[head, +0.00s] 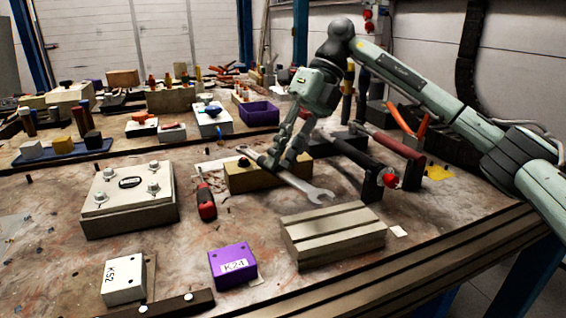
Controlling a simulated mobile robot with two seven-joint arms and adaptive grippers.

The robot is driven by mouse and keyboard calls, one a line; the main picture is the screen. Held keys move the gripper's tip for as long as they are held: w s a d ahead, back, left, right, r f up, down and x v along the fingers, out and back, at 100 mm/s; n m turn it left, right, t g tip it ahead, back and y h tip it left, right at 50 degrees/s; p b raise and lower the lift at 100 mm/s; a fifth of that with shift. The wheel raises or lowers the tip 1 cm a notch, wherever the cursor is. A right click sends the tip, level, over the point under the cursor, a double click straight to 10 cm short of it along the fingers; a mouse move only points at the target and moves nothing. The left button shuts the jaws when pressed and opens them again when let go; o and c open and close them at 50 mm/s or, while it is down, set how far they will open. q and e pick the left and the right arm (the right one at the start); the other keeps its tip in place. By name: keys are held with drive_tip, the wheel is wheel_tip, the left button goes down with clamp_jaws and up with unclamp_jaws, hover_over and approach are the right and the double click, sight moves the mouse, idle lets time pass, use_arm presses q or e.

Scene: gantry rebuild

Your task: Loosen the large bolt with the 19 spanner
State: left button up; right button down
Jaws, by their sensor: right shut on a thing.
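My right gripper (280,163) comes in from the right and is shut on a silver spanner (304,187). The spanner slopes across the front of a yellow-brown block (236,181), its open jaw end at the lower right. I cannot read its size, nor tell whether it touches the block. A beige plate (129,212) at the left carries several bolts, one of them at its front right (153,188). I cannot tell which bolt is the large one. The spanner is apart from the plate. My left gripper is not in view.
A red-and-black tool (206,203) lies between plate and block. A grooved beige block (335,236), a purple box (232,265) and a white box (124,281) stand in front. A dark stand with a red-handled bar (398,146) is close right of the gripper.

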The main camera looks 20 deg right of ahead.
drive_tip(key=shift+r, duration=0.35)
drive_tip(key=shift+r, duration=2)
